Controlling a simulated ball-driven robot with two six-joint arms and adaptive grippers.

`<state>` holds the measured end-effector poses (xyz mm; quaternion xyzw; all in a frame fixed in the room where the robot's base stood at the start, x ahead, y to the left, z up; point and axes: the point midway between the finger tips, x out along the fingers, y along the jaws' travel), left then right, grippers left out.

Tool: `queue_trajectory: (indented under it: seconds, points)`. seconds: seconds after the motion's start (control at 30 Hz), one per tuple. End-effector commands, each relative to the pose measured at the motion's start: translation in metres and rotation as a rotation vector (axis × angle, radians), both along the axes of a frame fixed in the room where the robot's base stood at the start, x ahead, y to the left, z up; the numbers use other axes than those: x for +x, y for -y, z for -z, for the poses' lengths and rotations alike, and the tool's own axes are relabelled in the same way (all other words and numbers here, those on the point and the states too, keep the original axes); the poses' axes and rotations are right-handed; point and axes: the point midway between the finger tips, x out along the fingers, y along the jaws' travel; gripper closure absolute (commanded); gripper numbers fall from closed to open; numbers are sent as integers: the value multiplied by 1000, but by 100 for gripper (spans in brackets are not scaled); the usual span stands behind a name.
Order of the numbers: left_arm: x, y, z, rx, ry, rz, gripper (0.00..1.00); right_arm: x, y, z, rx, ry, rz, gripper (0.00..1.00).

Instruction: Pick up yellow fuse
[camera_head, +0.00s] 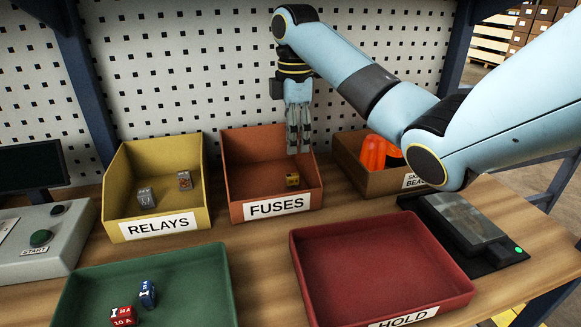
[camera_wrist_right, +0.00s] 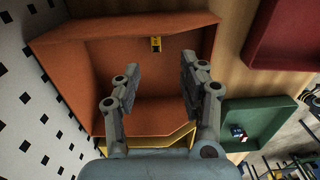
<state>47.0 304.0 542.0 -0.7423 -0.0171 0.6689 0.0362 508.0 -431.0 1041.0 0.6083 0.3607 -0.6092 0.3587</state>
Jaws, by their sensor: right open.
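The small yellow fuse (camera_head: 292,179) lies on the floor of the orange bin (camera_head: 237,187) labelled FUSES, right of its middle and behind the label. It also shows in the right wrist view (camera_wrist_right: 156,44), near the upper wall of the bin. My right gripper (camera_head: 299,150) points down above the back right of this bin. In the right wrist view its two fingers (camera_wrist_right: 160,72) are apart with nothing between them, and the fuse appears beyond the fingertips. My left gripper is not in view.
A yellow RELAYS bin (camera_head: 129,224) with small parts stands left, and a box of orange beacons (camera_head: 376,185) right. In front are an empty red HOLD tray (camera_head: 380,262) and a green tray (camera_head: 185,262) with red and blue fuses. A pegboard (camera_head: 180,80) rises behind.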

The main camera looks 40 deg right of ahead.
Motion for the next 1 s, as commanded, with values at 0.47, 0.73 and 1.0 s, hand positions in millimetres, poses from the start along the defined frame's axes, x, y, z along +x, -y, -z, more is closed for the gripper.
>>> queue_trajectory:
  seconds: [0.47,0.73,1.0]
  points:
    - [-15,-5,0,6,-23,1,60,1,0,59,2,-1,0,58]
    - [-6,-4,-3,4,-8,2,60,7,2,98,2,-4,0,58]
    - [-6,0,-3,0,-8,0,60,8,2,107,0,-1,0,58]
